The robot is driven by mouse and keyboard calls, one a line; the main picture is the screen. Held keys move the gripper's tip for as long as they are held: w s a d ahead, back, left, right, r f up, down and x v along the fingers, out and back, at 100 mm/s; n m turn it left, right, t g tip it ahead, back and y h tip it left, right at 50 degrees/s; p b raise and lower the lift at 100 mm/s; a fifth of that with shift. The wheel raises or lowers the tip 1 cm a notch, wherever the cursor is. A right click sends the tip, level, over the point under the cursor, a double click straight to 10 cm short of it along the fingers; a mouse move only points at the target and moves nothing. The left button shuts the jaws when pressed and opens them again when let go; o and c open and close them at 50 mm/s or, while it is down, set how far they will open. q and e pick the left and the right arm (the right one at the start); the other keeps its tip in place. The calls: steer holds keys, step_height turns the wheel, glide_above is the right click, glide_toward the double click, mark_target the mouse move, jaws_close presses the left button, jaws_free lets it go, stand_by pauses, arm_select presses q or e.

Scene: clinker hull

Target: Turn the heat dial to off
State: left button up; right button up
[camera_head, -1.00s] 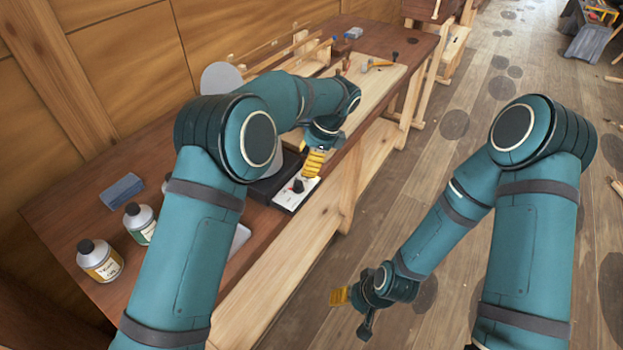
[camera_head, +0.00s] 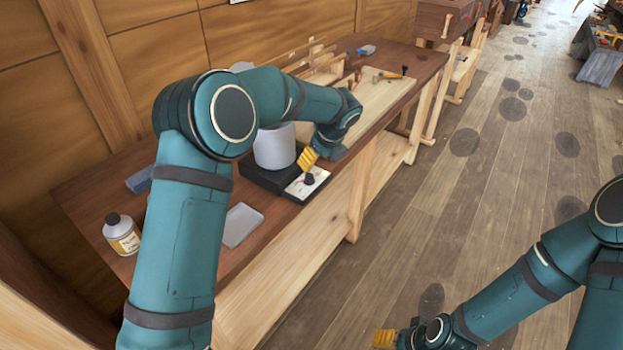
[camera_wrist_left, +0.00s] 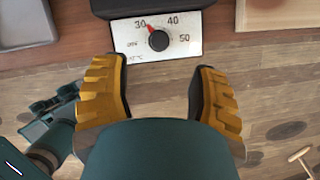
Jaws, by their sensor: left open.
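The heat dial is a black round knob (camera_wrist_left: 158,40) on a white panel (camera_wrist_left: 185,28) marked 30, 40 and 50, with smaller unclear lettering at the left. A red pointer beside the knob points up-left, close to 30. In the head view the knob (camera_head: 309,179) sits on the panel at the bench's front edge. My left gripper (camera_wrist_left: 156,88) is open and empty; its yellow fingers are apart, with the knob ahead, centred between them and not touched. In the head view the left gripper (camera_head: 307,159) hangs just above the panel. My right gripper (camera_head: 384,339) is low, partly cut off, its jaws unclear.
A grey cylindrical pot (camera_head: 274,148) stands on the black base (camera_head: 256,176) behind the panel. A pale board (camera_head: 384,98) with tools lies further along. Floor in front is open.

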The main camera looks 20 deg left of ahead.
mark_target(309, 176)
arm_select(q)
steer(key=b+x, duration=0.1)
steer(key=x, duration=0.8)
steer(key=shift+f, duration=0.2)
jaws_close()
